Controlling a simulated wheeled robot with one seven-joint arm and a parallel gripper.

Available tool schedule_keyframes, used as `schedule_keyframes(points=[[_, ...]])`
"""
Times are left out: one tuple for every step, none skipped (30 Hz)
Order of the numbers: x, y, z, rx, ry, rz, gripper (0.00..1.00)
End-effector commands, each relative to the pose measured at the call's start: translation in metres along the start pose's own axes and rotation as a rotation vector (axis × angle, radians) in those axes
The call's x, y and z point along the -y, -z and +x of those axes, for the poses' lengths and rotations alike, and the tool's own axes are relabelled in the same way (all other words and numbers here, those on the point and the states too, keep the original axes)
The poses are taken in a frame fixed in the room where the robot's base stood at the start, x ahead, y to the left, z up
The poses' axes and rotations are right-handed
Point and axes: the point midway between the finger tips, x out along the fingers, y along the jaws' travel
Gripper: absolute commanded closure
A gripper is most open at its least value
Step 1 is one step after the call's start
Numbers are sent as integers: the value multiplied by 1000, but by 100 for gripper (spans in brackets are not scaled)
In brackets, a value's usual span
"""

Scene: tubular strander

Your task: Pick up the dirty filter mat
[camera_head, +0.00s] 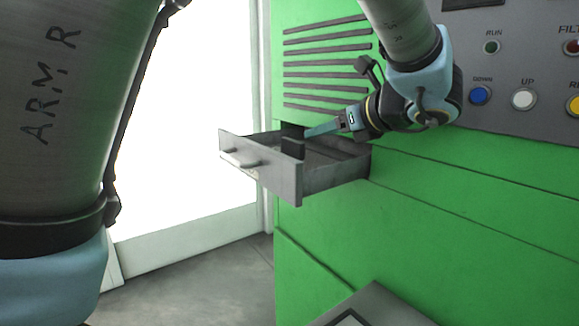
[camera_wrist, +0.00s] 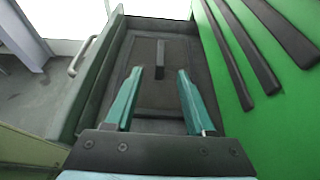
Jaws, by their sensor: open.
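The dirty filter mat (camera_wrist: 157,98) lies flat in the open drawer (camera_head: 240,174) as a dark grey sheet. A dark upright tab (camera_wrist: 160,58) stands on it, and a dark block that looks like this tab (camera_head: 292,148) shows in the head view. My gripper (camera_wrist: 160,72) is open, with its two teal fingers apart and nothing between them. The fingers point toward the tab, which lies between and just beyond the tips in the wrist view. In the head view my gripper (camera_head: 309,133) reaches over the drawer from the right. Most of the mat is hidden there by the drawer front.
The drawer sticks out of a green machine cabinet (camera_head: 420,220) with dark vent slats (camera_head: 325,62) above it. A panel with coloured buttons (camera_head: 524,99) is at the upper right. A bright doorway and bare floor (camera_head: 200,285) lie to the left.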

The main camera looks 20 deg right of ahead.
Motion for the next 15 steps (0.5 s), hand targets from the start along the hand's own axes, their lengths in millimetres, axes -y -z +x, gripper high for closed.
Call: schedule_keyframes(points=[[-1, 1, 6, 1, -4, 0, 45], [-1, 0, 10, 1, -5, 0, 45], [-1, -1, 16, 1, -5, 1, 45], [-1, -1, 20, 1, -6, 1, 45], [-1, -1, 25, 1, -5, 2, 45], [-1, -1, 32, 1, -5, 2, 45], [-1, -1, 36, 1, -5, 1, 45], [-1, -1, 40, 1, -5, 1, 45], [-1, -1, 45, 1, -5, 0, 45], [-1, -1, 48, 0, -4, 0, 45], [0, 0, 50, 0, -3, 1, 45], [0, -1, 52, 0, -2, 0, 45], [0, -1, 54, 0, -2, 0, 45], [0, -1, 56, 0, -2, 0, 45], [0, -2, 58, 1, -3, 1, 45]])
